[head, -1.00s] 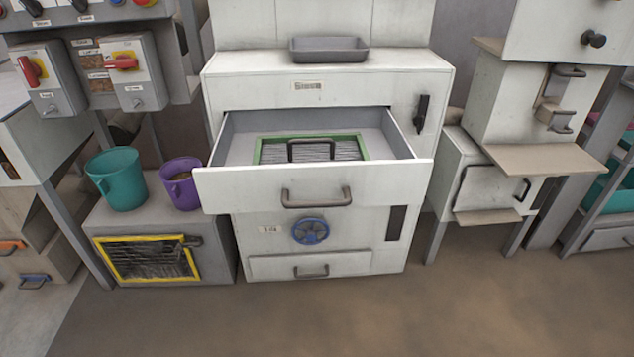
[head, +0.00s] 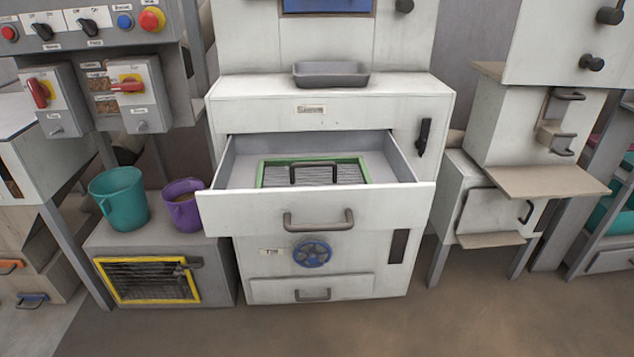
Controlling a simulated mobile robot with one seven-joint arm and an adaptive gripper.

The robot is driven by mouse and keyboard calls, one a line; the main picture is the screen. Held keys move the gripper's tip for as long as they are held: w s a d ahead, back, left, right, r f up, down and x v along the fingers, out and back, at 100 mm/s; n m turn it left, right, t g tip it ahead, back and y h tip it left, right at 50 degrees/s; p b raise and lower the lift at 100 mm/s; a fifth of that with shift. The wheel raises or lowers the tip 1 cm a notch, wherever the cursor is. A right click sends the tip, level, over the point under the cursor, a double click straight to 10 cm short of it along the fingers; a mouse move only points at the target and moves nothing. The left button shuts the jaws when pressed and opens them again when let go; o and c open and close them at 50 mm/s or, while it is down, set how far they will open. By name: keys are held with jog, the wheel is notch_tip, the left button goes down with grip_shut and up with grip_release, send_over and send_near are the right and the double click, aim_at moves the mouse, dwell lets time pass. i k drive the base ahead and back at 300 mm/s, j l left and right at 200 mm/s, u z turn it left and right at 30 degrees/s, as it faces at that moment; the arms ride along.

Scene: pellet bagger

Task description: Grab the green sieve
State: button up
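The green sieve (head: 362,168) lies flat inside the open drawer (head: 318,214) of the white cabinet. It has a green rectangular frame, a grey mesh and a dark handle (head: 313,166) standing across its middle. The drawer front hides its near edge. The drawer has a dark handle on its front. My gripper is not in the head view, so its state and its place relative to the sieve do not show.
A grey tray (head: 331,75) stands on the cabinet top above the drawer. A teal jug (head: 119,197) and a purple jug (head: 183,206) stand on a low box to the left. A beige shelf (head: 548,181) juts out at right. The floor (head: 430,325) in front is clear.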

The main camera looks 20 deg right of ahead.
aim_at(314, 173)
jog(key=l+z, duration=0.2)
jog(key=l, duration=0.3)
jog(key=i+l+z, duration=0.2)
jog(key=l, duration=0.3)
jog(key=i+l, duration=0.25)
jog(key=i, duration=0.2)
jog(key=z, duration=0.05)
